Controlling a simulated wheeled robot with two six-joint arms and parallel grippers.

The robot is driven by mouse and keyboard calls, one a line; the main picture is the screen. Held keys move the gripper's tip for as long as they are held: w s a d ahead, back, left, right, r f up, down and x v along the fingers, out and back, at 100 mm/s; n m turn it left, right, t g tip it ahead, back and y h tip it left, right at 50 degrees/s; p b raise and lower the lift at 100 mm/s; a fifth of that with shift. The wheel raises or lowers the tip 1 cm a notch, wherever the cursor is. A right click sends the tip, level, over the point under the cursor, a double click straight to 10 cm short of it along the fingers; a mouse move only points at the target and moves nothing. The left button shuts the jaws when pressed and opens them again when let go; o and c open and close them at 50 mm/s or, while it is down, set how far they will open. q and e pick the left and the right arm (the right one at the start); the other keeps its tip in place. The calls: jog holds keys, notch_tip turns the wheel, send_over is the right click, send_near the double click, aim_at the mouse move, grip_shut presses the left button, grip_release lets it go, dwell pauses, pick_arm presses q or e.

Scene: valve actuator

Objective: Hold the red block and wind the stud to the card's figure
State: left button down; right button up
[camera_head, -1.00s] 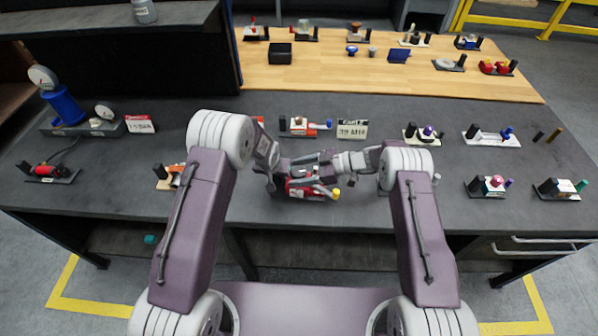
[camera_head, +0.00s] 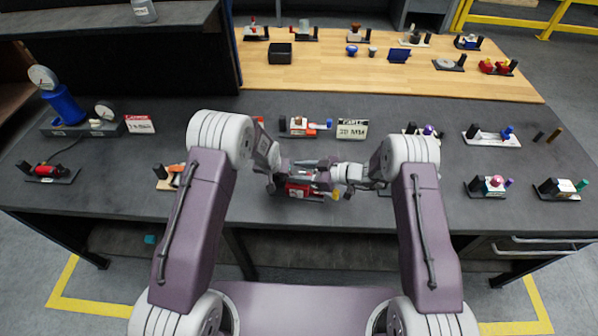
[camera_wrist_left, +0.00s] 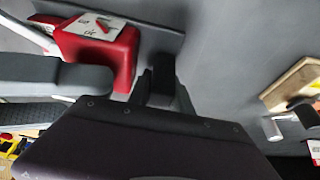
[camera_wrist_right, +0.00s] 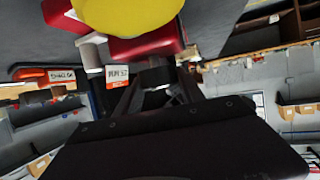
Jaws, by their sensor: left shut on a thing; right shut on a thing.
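The red block (camera_head: 297,190) sits on its dark base in the middle of the bench, with a white scale label on top (camera_wrist_left: 95,28). My left gripper (camera_head: 273,182) is shut at the block's left end; in the left wrist view it seems closed on the black post (camera_wrist_left: 162,68) beside the block. The stud's yellow end (camera_head: 336,195) sticks out at the front right, and looms large in the right wrist view (camera_wrist_right: 125,12). My right gripper (camera_head: 338,174) is shut by it, apparently on the stud; the contact is hidden. The white card (camera_head: 352,129) behind seems to read 38 MM.
A similar red-and-blue fixture (camera_head: 304,127) stands just behind. A red-and-white card (camera_head: 140,124) and a blue gauge device (camera_head: 64,105) stand at left. Several other fixtures line the right side. A black box (camera_head: 280,53) is on the wooden bench behind.

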jog(key=shift+s+a+r+m+t+h, duration=0.1)
jog(key=shift+m+t+h, duration=0.2)
jog(key=shift+m+t, duration=0.4)
jog(key=shift+a+r+m+t+h, duration=0.1)
jog(key=shift+m+t+h, duration=0.2)
jog(key=shift+m+t, duration=0.35)
jog(key=shift+d+t, duration=0.1)
jog(key=shift+t, duration=0.15)
jog(key=o, duration=1.4)
jog(key=shift+f, duration=0.15)
jog(key=shift+c, duration=0.2)
